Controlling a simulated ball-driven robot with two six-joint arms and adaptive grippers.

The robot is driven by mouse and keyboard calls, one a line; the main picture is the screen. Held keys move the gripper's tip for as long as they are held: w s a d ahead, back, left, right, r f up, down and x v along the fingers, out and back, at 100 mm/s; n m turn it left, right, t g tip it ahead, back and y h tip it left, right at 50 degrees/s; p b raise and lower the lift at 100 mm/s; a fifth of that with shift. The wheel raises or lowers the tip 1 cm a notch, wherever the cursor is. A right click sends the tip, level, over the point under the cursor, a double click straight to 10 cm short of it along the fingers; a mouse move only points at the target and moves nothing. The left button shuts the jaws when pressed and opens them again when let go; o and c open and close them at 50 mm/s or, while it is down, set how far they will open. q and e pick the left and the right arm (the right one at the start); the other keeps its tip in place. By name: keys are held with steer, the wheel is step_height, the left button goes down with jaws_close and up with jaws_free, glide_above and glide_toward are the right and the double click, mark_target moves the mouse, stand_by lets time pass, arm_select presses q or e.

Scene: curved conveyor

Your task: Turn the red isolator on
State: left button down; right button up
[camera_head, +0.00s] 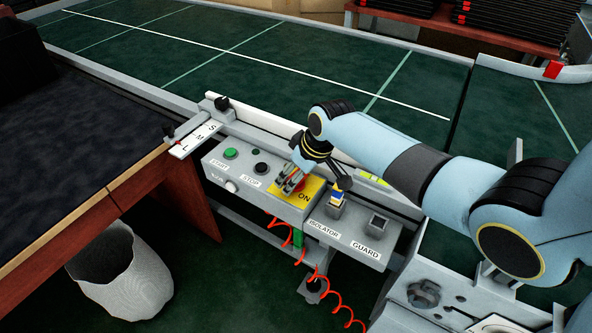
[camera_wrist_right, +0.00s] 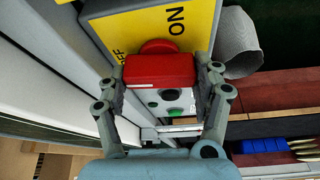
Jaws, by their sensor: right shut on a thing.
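The red isolator knob (camera_wrist_right: 160,70) sits on a yellow plate (camera_wrist_right: 130,30) marked ON, with part of a second word, "FF", showing. In the head view the yellow plate (camera_head: 312,187) is on the grey control box, and the knob is mostly hidden by my gripper. My right gripper (camera_head: 291,184) reaches down onto it. In the right wrist view its two fingers (camera_wrist_right: 162,85) close on both sides of the red knob. I cannot tell which mark the knob points to. My left gripper is not in view.
A green START button (camera_head: 230,153) and a black STOP button (camera_head: 261,168) are left of the isolator. The green conveyor (camera_head: 250,60) runs behind.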

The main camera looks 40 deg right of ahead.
steer(key=m+p, duration=0.1)
steer(key=m+h+p, duration=0.1)
steer(key=shift+r+m, duration=0.25)
steer(key=shift+m, duration=0.05)
steer(key=shift+m+h+p, duration=0.3)
steer(key=shift+m+p, duration=0.35)
steer(key=shift+m, duration=0.15)
steer(key=shift+f+m+h+p, duration=0.1)
steer(key=shift+m+h+p, duration=0.25)
steer(key=shift+m, duration=0.65)
steer(key=shift+m+h, duration=0.35)
steer(key=shift+m, duration=0.55)
steer(key=m+h, duration=0.1)
steer(key=m, duration=0.2)
steer(key=shift+w+f+m+g+b, duration=0.1)
steer(key=shift+f+m+g+b, duration=0.05)
steer(key=shift+m+g+b, duration=0.2)
steer(key=shift+m+g+h+b, duration=0.3)
steer(key=shift+m+g+b, duration=0.2)
steer(key=shift+m, duration=0.65)
steer(key=shift+m+g+h+b, duration=0.35)
steer(key=shift+m+b, duration=0.1)
steer(key=shift+m, duration=0.65)
steer(key=o, duration=1.2)
